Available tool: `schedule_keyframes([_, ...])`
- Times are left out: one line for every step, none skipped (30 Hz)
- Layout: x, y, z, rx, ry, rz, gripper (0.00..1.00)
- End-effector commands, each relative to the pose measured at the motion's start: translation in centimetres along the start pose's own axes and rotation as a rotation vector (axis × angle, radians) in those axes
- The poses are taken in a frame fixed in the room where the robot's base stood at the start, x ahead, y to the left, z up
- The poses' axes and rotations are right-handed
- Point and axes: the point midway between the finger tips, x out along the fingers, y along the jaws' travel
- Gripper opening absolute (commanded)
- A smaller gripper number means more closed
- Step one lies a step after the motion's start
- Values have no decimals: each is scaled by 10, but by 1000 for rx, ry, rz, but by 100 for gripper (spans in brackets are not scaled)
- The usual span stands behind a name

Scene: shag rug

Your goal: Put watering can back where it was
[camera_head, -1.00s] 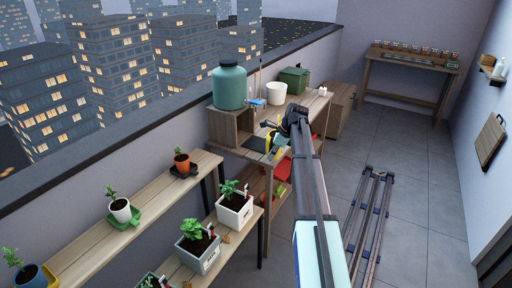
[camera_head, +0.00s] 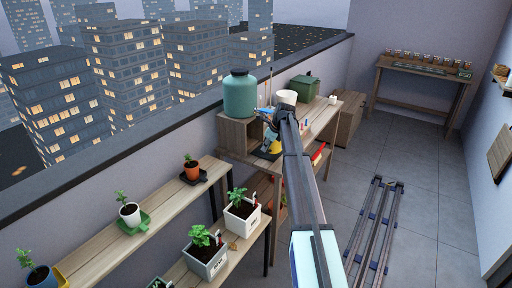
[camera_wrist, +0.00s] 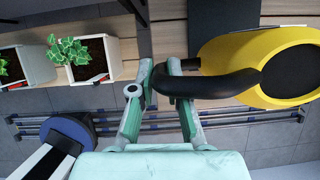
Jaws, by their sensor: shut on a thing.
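The watering can (camera_wrist: 225,50) is yellow with a black handle (camera_wrist: 208,83) and a dark opening; it fills the right of the wrist view. My gripper (camera_wrist: 162,66) is shut on the black handle in the wrist view. In the head view, a yellow part of the can (camera_head: 272,147) shows at the workbench, left of my gripper (camera_head: 284,114), which partly hides it. A dark mat (camera_wrist: 222,14) shows behind the can in the wrist view. I cannot tell whether the can touches the mat or bench.
The wooden workbench (camera_head: 322,118) bears a green tank (camera_head: 240,95), a white pot (camera_head: 286,97) and a green box (camera_head: 304,88). Potted plants stand on shelves at left, including a white planter (camera_head: 242,217). Floor rails (camera_head: 375,225) run at right beside open tiled floor.

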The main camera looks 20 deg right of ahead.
Motion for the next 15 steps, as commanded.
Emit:
schedule_keyframes([2,-4,15,-4,-2,-3,0])
schedule_keyframes([4,-4,20,-4,-2,-3,0])
schedule_keyframes([7,-4,28,-4,-2,-3,0])
schedule_keyframes([10,-4,32,-4,-2,-2,0])
schedule_keyframes([12,-4,37,-4,-1,-2,0])
schedule_keyframes([14,-4,42,-3,-1,-2,0])
schedule_keyframes([16,-4,45,-2,-1,-3,0])
schedule_keyframes([18,-5,48,-2,-1,-3,0])
schedule_keyframes([20,-5,52,-3,-1,-3,0])
schedule_keyframes([21,-4,54,-3,-2,-3,0])
schedule_keyframes([22,-4,55,-3,-2,-4,0])
schedule_keyframes([23,-4,57,-3,-2,-4,0])
schedule_keyframes([23,-4,58,-3,-2,-4,0])
schedule_keyframes([24,-4,58,-3,-2,-4,0])
schedule_keyframes([24,-4,58,-3,-2,-4,0])
